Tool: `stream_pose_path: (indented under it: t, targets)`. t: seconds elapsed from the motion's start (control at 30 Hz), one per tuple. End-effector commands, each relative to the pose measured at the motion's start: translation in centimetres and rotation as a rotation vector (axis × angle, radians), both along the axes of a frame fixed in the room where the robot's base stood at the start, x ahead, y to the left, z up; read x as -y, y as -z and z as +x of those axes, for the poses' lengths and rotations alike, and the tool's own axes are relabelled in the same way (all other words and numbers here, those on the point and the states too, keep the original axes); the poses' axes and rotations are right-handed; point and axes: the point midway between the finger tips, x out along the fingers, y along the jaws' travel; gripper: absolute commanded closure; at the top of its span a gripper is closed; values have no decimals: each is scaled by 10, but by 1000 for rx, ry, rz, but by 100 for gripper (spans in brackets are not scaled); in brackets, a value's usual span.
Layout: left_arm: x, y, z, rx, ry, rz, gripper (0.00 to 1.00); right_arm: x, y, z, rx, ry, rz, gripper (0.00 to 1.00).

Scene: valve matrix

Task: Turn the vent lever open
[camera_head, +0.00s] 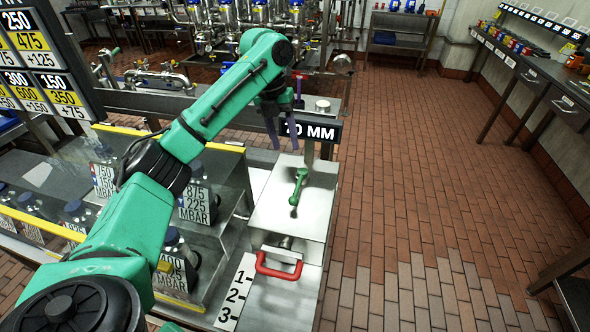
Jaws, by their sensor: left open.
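A green lever (298,187) stands on the sloping top of a metal box (318,217), pointing roughly away from me. A red U-shaped handle (279,265) is at the box's near side. No label shows which of them is the vent lever. My left gripper (283,138) is open, its two purple fingers pointing down. It appears above and beyond the green lever, in front of a dark sign (322,131) reading "0 MM", partly hidden by a finger. It appears apart from both handles. My right gripper is out of view.
Glass-fronted cases with pressure-marked blocks (199,205) stand left of the metal box, partly behind my left arm. A strip numbered 1-2-3 (235,292) lies by the red handle. Pipework (250,20) is at the back. The brick floor (430,190) to the right is clear.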

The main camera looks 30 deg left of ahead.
Motion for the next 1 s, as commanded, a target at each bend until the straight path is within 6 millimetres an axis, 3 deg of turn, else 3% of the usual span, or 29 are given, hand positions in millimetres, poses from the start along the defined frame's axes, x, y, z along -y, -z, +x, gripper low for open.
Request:
stream_pose_path:
  t: [0.23, 0.37, 0.5, 0.63, 0.87, 0.9, 1.0]
  targets:
    - [11, 55, 0, -7, 1, 0, 53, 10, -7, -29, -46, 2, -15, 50]
    - [18, 89, 2, -6, 1, 0, 53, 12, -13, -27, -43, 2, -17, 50]
    - [23, 118, 4, -4, 1, 0, 53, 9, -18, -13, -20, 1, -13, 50]
    - [26, 132, 5, -1, 1, 1, 53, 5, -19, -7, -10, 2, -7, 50]
    - [26, 135, 5, 1, 0, 1, 53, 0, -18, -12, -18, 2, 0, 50]
    - [26, 135, 5, 0, 0, 1, 57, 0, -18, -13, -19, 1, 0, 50]
    - [26, 135, 5, 0, 0, 1, 95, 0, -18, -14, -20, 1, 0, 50]
